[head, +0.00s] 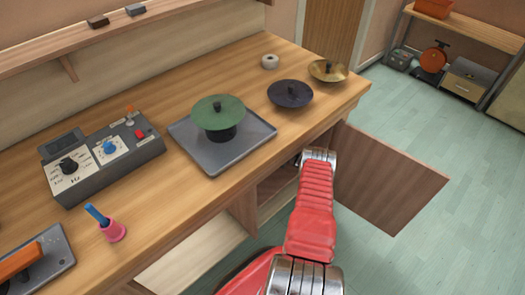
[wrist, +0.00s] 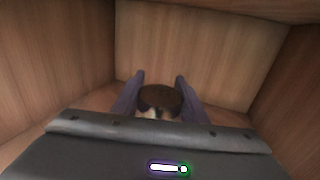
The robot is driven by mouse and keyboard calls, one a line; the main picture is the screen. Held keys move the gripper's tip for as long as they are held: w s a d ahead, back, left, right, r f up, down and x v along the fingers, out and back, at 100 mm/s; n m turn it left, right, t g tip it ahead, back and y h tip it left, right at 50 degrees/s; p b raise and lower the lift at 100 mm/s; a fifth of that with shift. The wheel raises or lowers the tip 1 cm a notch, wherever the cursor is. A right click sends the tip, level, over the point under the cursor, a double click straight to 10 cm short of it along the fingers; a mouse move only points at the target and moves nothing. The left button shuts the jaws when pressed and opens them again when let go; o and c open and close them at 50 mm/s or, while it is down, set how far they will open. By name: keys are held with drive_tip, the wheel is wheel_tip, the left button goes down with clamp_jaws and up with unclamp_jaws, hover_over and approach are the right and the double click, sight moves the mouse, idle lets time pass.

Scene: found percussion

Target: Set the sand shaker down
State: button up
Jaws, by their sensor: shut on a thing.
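The sand shaker (wrist: 160,97) is a small round thing with a dark brown top and a paler side, seen from above in the wrist view. My gripper (wrist: 158,88) is shut on it, with one purple-grey finger at each side. Both are inside a wooden cupboard compartment; its back wall (wrist: 205,50) is ahead. Whether the shaker touches the compartment floor cannot be told. In the head view my red arm reaches under the counter, and the shaker and the fingers are hidden.
Wooden side walls stand close at left (wrist: 55,65) and right (wrist: 290,85). The cupboard door (head: 388,178) hangs open right of my arm.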

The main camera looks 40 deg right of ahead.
drive_tip(key=shift+f, duration=1.65)
drive_tip(key=shift+w+f, duration=0.2)
drive_tip(key=shift+f, duration=0.1)
drive_tip(key=o, duration=1.2)
drive_tip(key=shift+s+d, duration=0.1)
drive_tip(key=shift+s, duration=0.2)
drive_tip(key=v, duration=1.1)
drive_tip(key=shift+s, duration=0.2)
